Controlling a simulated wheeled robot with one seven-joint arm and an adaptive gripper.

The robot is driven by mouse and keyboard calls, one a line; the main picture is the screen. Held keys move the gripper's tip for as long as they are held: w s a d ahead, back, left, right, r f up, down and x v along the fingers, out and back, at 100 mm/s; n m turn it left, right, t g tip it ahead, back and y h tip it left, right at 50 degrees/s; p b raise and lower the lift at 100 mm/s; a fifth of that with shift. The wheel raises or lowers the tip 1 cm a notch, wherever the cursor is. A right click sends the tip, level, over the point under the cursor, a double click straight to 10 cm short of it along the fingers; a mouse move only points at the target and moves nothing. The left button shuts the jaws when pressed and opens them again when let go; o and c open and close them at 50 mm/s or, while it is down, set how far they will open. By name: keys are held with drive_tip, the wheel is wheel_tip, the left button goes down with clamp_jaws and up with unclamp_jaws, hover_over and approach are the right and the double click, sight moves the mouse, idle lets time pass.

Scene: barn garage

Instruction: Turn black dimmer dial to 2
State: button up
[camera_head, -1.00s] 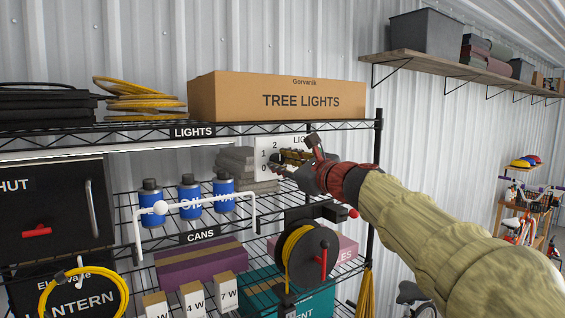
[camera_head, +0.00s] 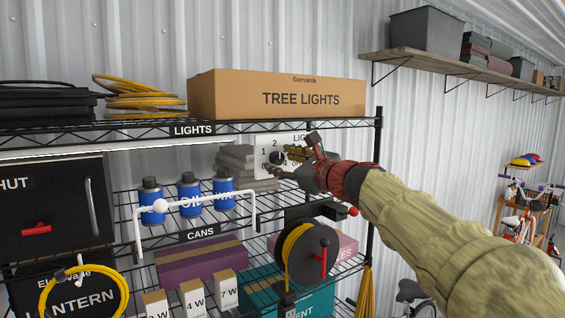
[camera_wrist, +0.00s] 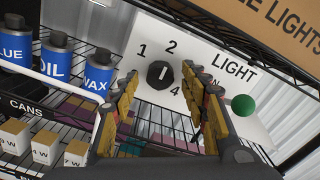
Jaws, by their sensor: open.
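The black dimmer dial (camera_head: 277,158) sits on a white panel (camera_head: 262,143) marked LIGHT, on the shelf below the tree lights box. In the wrist view the round dial (camera_wrist: 160,75) shows whole, with a short white mark pointing up, roughly toward the printed 2. The digits 1, 2 and 4 are readable around it. My gripper (camera_head: 288,162) is open in front of the panel. In the wrist view its two fingers (camera_wrist: 160,88) stand on either side of the dial, with a gap on each side and nothing between them in their grip.
A green round button (camera_wrist: 243,105) is on the panel, right of my fingers. Grey slabs (camera_head: 236,160) are stacked left of the panel. Blue cans (camera_head: 189,194) stand behind a white rail (camera_head: 200,203). The tree lights box (camera_head: 275,95) is above; a cord reel (camera_head: 307,254) hangs below.

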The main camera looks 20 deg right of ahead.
drive_tip(key=v, duration=1.2)
